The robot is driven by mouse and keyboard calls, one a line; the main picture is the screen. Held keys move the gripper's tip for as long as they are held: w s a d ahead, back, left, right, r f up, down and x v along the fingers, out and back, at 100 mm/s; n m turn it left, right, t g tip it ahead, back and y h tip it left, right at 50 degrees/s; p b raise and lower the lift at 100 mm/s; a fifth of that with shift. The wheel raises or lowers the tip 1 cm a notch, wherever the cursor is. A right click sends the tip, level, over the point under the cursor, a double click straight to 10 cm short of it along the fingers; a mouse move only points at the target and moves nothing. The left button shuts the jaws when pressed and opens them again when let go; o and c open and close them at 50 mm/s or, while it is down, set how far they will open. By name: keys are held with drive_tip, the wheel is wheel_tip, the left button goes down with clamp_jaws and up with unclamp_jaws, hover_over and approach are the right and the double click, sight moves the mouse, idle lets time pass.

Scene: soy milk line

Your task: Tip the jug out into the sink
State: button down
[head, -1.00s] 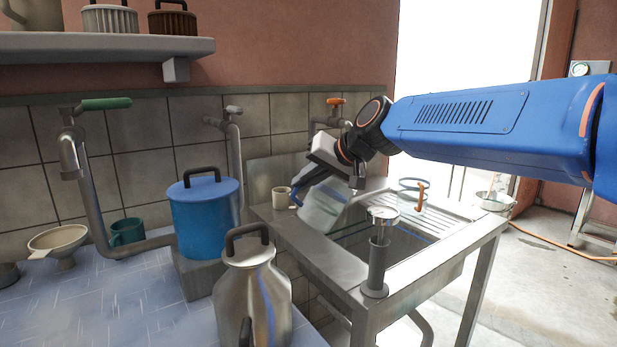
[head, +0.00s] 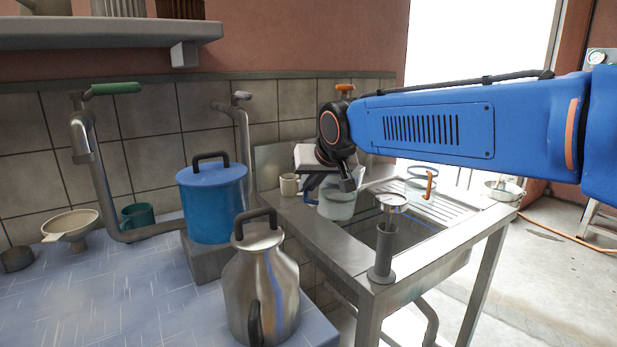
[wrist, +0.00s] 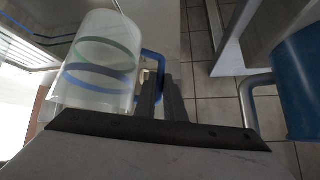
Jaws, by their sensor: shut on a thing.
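A clear jug with a blue handle (head: 338,205) is held over the left end of the sink (head: 392,243), close to upright. My gripper (head: 312,192) is on its left side, partly hidden behind my wrist. In the wrist view the jug (wrist: 98,68) fills the upper left, with green and blue rings showing through its wall. There my gripper (wrist: 170,98) is shut on its blue handle (wrist: 155,68). I cannot tell whether any liquid is inside. The sink basin's inside is partly hidden by its front rim.
A jug with an orange handle (head: 424,184) stands on the drainboard. A gauge on a post (head: 383,250) rises from the sink's front edge. A cream mug (head: 289,185) stands at the sink's left corner. A steel can (head: 262,290) and a blue pot (head: 212,208) stand left.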

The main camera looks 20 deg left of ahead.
drive_tip(key=shift+w+f+t+h, duration=0.1)
drive_tip(key=shift+f+t+h, duration=0.2)
drive_tip(key=shift+f+h, duration=0.3)
drive_tip(key=shift+f, duration=0.1)
drive_tip(key=s+r, duration=0.4)
drive_tip(key=s, duration=0.1)
drive_tip(key=shift+d, duration=0.35)
